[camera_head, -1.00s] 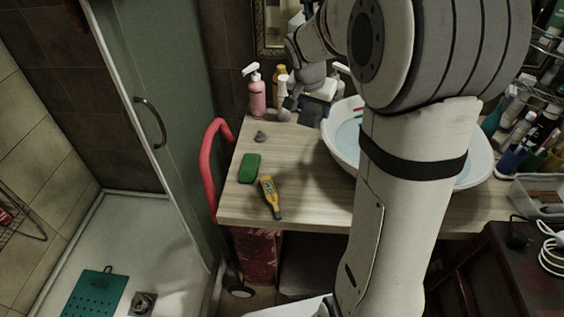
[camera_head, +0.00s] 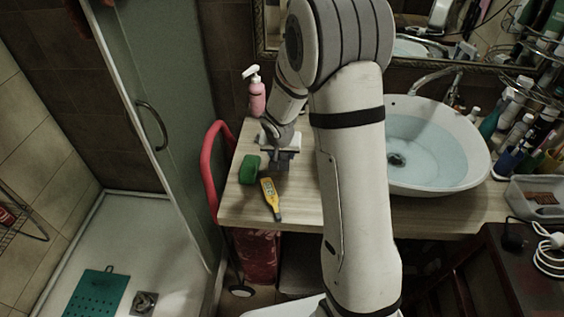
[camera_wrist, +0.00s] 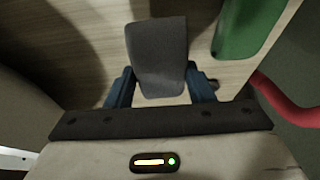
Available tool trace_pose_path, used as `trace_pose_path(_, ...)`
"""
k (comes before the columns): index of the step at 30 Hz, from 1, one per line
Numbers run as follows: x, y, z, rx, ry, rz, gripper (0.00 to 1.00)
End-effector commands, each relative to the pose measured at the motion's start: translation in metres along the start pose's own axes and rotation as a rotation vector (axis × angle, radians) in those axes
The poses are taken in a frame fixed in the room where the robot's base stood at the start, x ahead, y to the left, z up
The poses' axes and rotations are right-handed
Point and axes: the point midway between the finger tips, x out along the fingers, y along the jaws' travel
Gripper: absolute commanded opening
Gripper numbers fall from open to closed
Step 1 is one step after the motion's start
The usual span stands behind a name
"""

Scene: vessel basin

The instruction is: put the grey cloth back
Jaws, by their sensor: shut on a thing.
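The grey cloth (camera_wrist: 158,52) is a small dark grey piece between the two blue fingers of my gripper (camera_wrist: 160,85) in the wrist view. My gripper is shut on it. In the head view my gripper (camera_head: 280,162) is over the left part of the wooden counter (camera_head: 308,205), just right of the green sponge. I cannot tell whether the cloth touches the counter.
A green sponge (camera_head: 250,169) and a yellow handheld meter (camera_head: 270,199) lie near the counter's left end. A pink pump bottle (camera_head: 257,97) stands behind. The white basin (camera_head: 445,185) holds water at right. A red curved rail (camera_head: 207,165) borders the counter's left edge.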

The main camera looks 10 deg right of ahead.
Motion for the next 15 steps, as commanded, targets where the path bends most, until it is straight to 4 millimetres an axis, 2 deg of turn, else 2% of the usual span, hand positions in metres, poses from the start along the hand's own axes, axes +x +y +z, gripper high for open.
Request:
trace_pose_path(6, 0.03, 0.001, 0.013, 0.0, -0.002, 0.001, 0.3)
trace_pose_path(15, 0.034, 0.001, 0.014, 0.002, -0.001, 0.0, 0.3)
